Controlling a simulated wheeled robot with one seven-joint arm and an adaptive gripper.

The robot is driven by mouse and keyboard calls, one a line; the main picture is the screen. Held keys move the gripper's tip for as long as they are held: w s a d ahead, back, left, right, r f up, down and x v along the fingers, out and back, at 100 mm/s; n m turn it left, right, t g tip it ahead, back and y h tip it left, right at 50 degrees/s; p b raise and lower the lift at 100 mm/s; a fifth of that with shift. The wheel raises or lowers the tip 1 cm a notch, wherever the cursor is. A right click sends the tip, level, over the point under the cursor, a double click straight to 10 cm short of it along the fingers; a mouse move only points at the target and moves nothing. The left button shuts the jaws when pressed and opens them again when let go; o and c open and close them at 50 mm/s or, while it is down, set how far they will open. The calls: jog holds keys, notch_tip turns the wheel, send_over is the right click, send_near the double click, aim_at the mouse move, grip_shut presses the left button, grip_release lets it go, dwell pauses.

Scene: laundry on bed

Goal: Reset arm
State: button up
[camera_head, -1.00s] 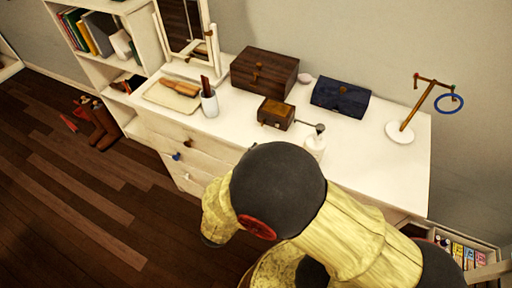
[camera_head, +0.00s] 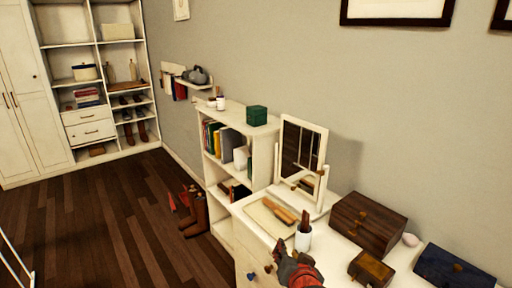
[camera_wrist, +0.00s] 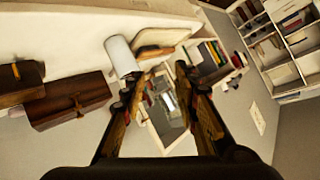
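My gripper (camera_head: 297,272) shows at the bottom edge of the head view, in front of the white dresser top (camera_head: 254,231). Most of my arm is out of that view. In the wrist view, the two fingers of my gripper (camera_wrist: 157,78) stand apart with nothing between them, so it is open and empty. The mirror (camera_wrist: 166,118) shows beyond the gap between the fingers. A white cup (camera_wrist: 121,56) appears close to the left finger; I cannot tell the distance.
The dresser holds the mirror (camera_head: 301,150), a cup (camera_head: 303,238), a brown box (camera_head: 366,222), a small box (camera_head: 371,268) and a blue box (camera_head: 453,268). A bookshelf (camera_head: 262,145) stands behind. Boots (camera_head: 194,211) sit on the floor. Open floor lies at left.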

jog(key=s+r+n+g+y, duration=0.25)
jog(key=s+r, duration=0.25)
jog(key=s, duration=0.4)
jog(key=s+d+n+g+h, duration=0.1)
jog(key=s+d+g, duration=0.1)
jog(key=s+d, duration=0.3)
jog(key=s+d+r+n+g+h+p, duration=0.1)
jog(key=s+d, duration=0.4)
jog(key=s, duration=0.5)
jog(key=shift+g+h, duration=0.65)
